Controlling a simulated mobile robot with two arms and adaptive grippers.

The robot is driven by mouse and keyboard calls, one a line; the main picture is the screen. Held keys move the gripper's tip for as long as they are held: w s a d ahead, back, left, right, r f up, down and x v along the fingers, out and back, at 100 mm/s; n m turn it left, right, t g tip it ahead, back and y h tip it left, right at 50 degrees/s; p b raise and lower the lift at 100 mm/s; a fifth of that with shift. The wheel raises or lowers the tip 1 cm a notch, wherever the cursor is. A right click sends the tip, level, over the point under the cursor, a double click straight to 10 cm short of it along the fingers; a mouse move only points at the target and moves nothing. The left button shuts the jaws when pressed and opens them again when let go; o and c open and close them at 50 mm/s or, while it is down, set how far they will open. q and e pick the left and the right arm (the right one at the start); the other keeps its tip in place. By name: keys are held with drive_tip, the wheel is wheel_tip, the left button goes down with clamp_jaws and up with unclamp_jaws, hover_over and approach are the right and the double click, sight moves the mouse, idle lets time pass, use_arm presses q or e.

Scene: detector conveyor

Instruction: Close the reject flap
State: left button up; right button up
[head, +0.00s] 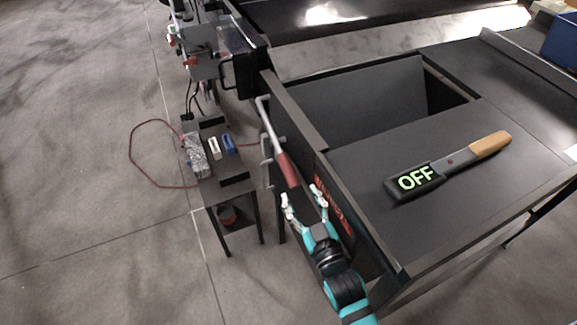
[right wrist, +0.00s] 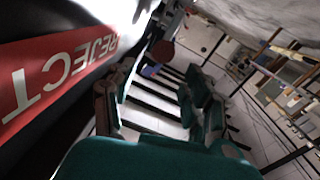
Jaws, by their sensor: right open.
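The reject opening lies in the dark table top, with a grey panel (head: 350,100), seemingly the flap, slanting inside it; the opening is not covered. A lever with a metal rod and a red grip (head: 287,168) is on the table's left side, beside a red REJECT label (head: 333,205). The label also shows large in the right wrist view (right wrist: 60,72). My right gripper (head: 303,198) is open, with its fingertips near the lower end of the red grip. A round red end (right wrist: 163,52), likely the grip's, shows ahead between the fingers. My left gripper is not in view.
A small side stand (head: 231,192) with small blocks and a red cable is left of the lever. A dark machine housing (head: 245,70) stands behind. The floor at left is clear.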

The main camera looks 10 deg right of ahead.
sight(289, 171)
drive_tip(key=p+x, duration=0.1)
drive_tip(key=x, duration=0.7)
drive_tip(key=shift+w+p, duration=0.3)
drive_tip(key=shift+w, duration=0.05)
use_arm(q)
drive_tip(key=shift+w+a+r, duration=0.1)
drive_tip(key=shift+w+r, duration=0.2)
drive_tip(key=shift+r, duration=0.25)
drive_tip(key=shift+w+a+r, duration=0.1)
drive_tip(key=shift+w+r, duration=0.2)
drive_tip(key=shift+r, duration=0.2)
use_arm(e)
drive_tip(key=shift+w+a, duration=0.1)
drive_tip(key=shift+w, duration=0.1)
clamp_jaws()
